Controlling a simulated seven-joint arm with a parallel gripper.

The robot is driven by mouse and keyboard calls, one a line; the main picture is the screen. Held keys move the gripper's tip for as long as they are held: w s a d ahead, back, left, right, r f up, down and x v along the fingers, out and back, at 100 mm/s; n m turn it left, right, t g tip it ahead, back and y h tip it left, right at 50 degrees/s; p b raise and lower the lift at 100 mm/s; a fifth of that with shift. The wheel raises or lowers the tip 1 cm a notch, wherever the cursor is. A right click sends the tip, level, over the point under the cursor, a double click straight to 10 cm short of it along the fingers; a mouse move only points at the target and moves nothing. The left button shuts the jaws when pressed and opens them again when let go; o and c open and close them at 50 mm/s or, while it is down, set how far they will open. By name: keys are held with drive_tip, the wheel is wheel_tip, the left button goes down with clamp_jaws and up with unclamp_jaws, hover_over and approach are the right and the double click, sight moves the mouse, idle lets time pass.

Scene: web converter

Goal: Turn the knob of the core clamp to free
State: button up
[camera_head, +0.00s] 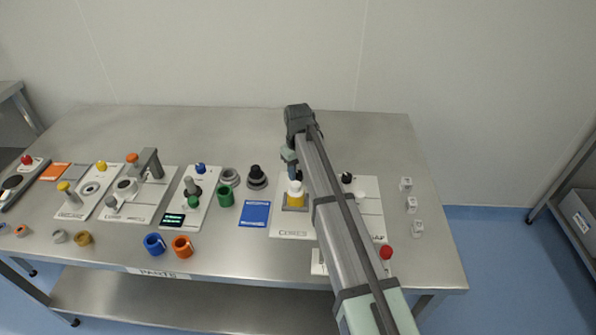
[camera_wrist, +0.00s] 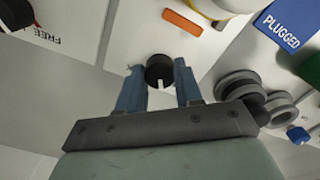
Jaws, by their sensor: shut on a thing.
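A black round knob (camera_wrist: 159,70) with a white pointer line sits between the two blue fingers of my gripper (camera_wrist: 160,85) in the wrist view. My gripper is shut on it, and the white line points towards the bottom of that picture. An upside-down FREE label (camera_wrist: 47,37) is on the white panel to the left. In the head view my gripper (camera_head: 291,168) reaches down at the back of the white panel (camera_head: 276,226), behind a white and yellow part (camera_head: 295,194). The knob in its fingers cannot be made out there.
A second black knob (camera_head: 347,178) stands right of my arm. A blue PLUGGED card (camera_head: 255,213) and grey rings (camera_head: 229,177) lie to the left. Small white blocks (camera_head: 411,204) are at the right. An orange bar (camera_wrist: 196,22) lies on the panel near the held knob.

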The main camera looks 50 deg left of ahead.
sight(298, 173)
drive_tip(key=shift+n, duration=0.8)
drive_tip(key=o, duration=1)
drive_tip(key=shift+o, duration=0.2)
wheel_tip(298, 173, up, 14)
drive_tip(key=shift+f, duration=0.1)
idle(0.4)
